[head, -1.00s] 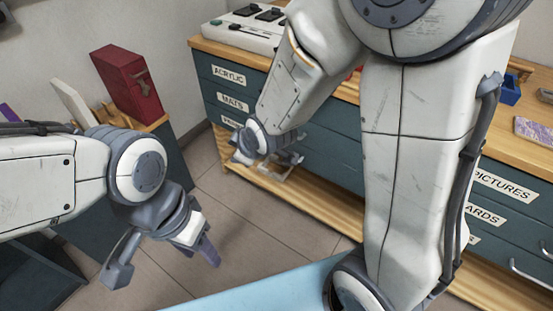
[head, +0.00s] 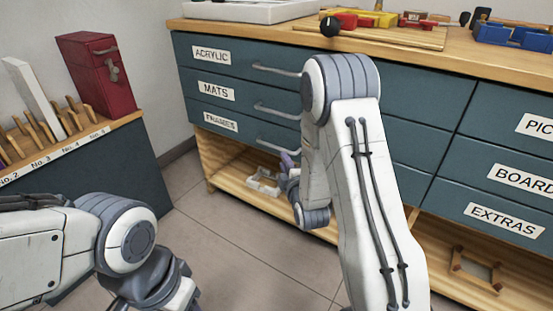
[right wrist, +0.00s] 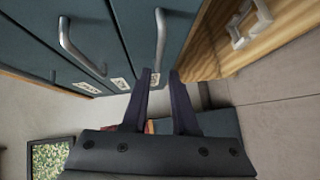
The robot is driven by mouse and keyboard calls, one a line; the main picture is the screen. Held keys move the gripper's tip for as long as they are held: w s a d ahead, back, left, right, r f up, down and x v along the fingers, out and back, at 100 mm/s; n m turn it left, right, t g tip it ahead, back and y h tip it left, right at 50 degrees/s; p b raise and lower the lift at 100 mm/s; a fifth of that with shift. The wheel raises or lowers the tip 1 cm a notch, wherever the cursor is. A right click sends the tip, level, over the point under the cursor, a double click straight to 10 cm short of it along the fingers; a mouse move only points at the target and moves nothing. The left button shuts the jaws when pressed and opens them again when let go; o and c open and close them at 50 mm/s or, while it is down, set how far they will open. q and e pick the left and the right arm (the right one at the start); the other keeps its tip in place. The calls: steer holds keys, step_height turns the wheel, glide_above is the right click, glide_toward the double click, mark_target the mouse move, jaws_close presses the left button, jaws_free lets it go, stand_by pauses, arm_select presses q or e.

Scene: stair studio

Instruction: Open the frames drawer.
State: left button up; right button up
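The frames drawer (head: 262,135) is the lowest of three stacked teal drawers on the left of the cabinet and looks closed. Its label is readable, and its bar handle (head: 278,144) is partly hidden by my right arm. My right gripper (head: 287,161) is low in front of this drawer, mostly hidden by my arm. In the right wrist view its two dark fingers (right wrist: 162,76) are apart with nothing between them. A metal handle (right wrist: 161,36), apparently the frames one, lies just beyond the fingertips. My left arm is at lower left; its fingers are cut off by the picture's edge.
The acrylic drawer (head: 233,60) and mats drawer (head: 235,98) above look closed. A wooden lower shelf (head: 230,170) with a pale frame (head: 264,183) lies below. A red box (head: 96,75) stands on the rack at left. The floor between is clear.

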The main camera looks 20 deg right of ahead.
mark_target(277, 148)
steer(key=w+b, duration=0.1)
steer(key=w, duration=0.2)
steer(key=w+f+b, duration=0.1)
steer(key=w, duration=0.2)
steer(key=w+d+b, duration=0.1)
steer(key=w, duration=0.3)
steer(key=shift+f, duration=0.2)
jaws_close()
stand_by(1.1)
